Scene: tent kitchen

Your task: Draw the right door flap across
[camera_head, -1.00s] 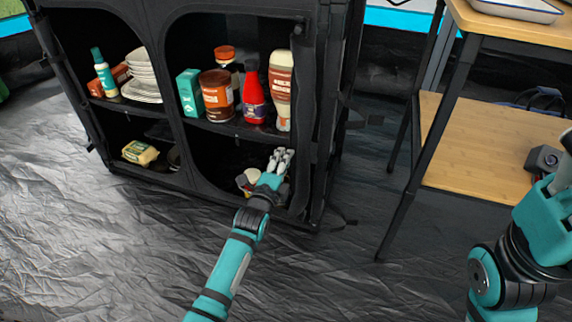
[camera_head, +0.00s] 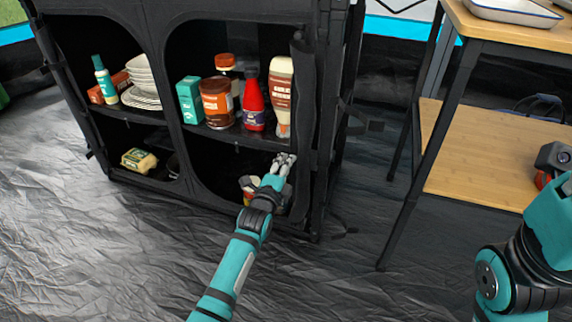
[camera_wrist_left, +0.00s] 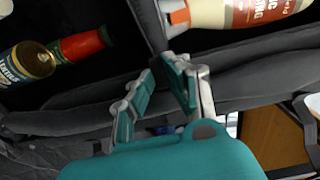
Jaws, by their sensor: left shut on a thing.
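The right door flap (camera_head: 303,110) is a dark fabric roll hanging upright along the right edge of the cabinet's right opening. In the left wrist view the flap (camera_wrist_left: 255,80) runs across the picture as a grey padded band. My left gripper (camera_head: 284,160) is at the lower part of this roll, in front of the lower right compartment. In the wrist view its fingers (camera_wrist_left: 165,68) are shut on the flap, though the gripped cloth is partly hidden. My right arm shows at the right edge, but its fingers are out of view.
The black cabinet (camera_head: 176,100) holds bottles, a brown jar (camera_head: 217,103) and plates (camera_head: 141,85). A can (camera_head: 249,188) stands low behind my left wrist. A wooden shelf table (camera_head: 475,160) stands to the right. The floor in front is clear.

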